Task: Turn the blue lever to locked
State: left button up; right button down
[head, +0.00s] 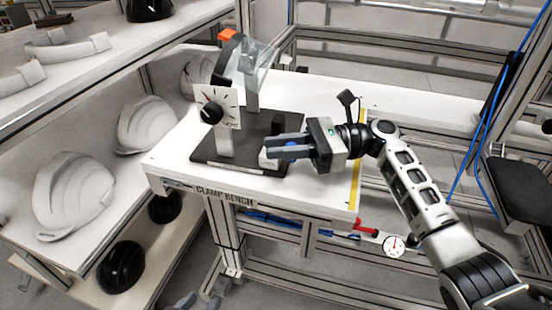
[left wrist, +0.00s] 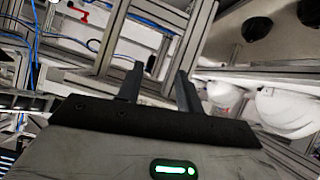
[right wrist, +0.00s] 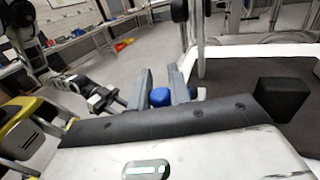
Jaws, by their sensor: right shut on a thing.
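The blue lever (head: 291,145) is at the front right of a dark base plate (head: 213,151) on the clamp bench (head: 328,187). Only its blue end shows, and its base and markings are mostly hidden by my right gripper (head: 271,149). That gripper reaches in from the right. In the right wrist view, the blue lever end (right wrist: 159,97) lies between its two fingers, which are shut on it. My left gripper (left wrist: 160,72) is open and empty in the left wrist view. Its fingertips (head: 180,302) just show at the bottom of the head view, below the bench.
A white dial panel with a black knob (head: 211,113) and a clear shield with an orange top (head: 250,62) stand on the base plate. A black block (right wrist: 283,97) is near the lever. A gauge (head: 394,246) hangs below the bench.

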jog(key=g, duration=0.1)
jog(key=n+g+b, duration=0.1)
jog(key=b, duration=0.1)
jog(key=shift+w+d+f+n+g, duration=0.25)
jog(key=shift+w+f+n+g, duration=0.05)
jog(key=shift+n+g, duration=0.1)
jog(key=shift+w+d+r+n+g+h+b, duration=0.1)
jog(key=shift+d+n+g+h+b, duration=0.1)
jog(key=shift+n+g+h+b, duration=0.8)
jog(key=shift+g+b, duration=0.4)
jog(key=shift+b, duration=0.1)
jog(key=shift+w+d+r+n+g+b, duration=0.1)
jog(key=shift+n+g+b, duration=0.35)
jog(key=shift+g, duration=0.15)
pick_arm(q)
jog(key=shift+m+h, duration=0.3)
jog(key=f, duration=0.2)
jog(key=d+f, duration=0.1)
jog(key=f, duration=0.2)
jog(key=shift+w+d+f, duration=0.15)
jog(key=shift+w+f, duration=0.05)
jog(key=shift+f, duration=0.15)
pick_arm(e)
jog(key=c, duration=1.3)
grip_release()
pick_arm(q)
jog(key=shift+r, duration=0.1)
